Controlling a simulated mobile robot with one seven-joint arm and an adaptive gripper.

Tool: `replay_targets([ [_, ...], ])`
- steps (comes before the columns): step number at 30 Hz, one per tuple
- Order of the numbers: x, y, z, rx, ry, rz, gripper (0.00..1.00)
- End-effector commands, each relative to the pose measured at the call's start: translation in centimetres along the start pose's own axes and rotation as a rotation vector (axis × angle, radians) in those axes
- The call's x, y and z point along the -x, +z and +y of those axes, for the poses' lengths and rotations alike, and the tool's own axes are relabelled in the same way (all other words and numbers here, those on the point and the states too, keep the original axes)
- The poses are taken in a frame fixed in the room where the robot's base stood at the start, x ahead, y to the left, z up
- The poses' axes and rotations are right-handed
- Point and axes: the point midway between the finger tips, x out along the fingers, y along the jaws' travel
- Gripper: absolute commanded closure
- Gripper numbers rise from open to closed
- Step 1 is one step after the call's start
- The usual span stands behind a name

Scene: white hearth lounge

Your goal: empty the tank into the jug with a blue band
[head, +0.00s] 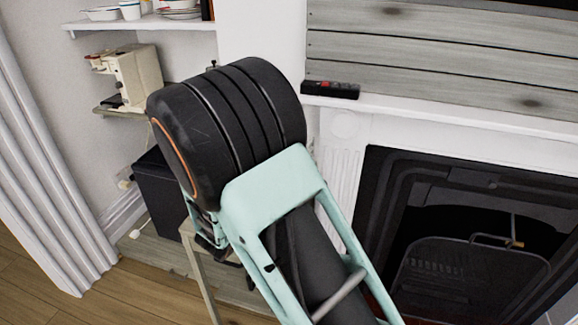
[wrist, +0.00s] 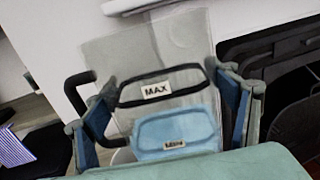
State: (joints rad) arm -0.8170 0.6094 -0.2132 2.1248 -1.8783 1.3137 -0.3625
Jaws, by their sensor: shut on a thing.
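In the wrist view a clear tank (wrist: 187,100) with black bands, a MAX label and a lower label too blurred to read stands between the fingers of my gripper (wrist: 163,108). My gripper is shut on it. Blue liquid (wrist: 178,132) shows in its lower part. A black bent handle-like piece (wrist: 78,90) is at its left. The tank leans slightly in the picture. In the head view my own arm covers the middle and hides the gripper and the tank. I see no jug with a blue band in either view.
A fireplace (head: 470,270) with a white mantel (head: 440,112) is at the right; a black remote-like bar (head: 330,89) lies on the mantel. At the left are a cream appliance (head: 136,76) on a shelf, a black box (head: 160,190) and curtains (head: 40,170). A striped blue thing (wrist: 14,150) shows low left.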

Motion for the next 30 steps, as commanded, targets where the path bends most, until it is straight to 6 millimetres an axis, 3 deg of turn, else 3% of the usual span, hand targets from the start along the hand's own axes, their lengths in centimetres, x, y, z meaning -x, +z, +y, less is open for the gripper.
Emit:
replay_targets([
  [30,0.0,1.2,-1.3,0.218,-0.001,-0.004,0.62],
])
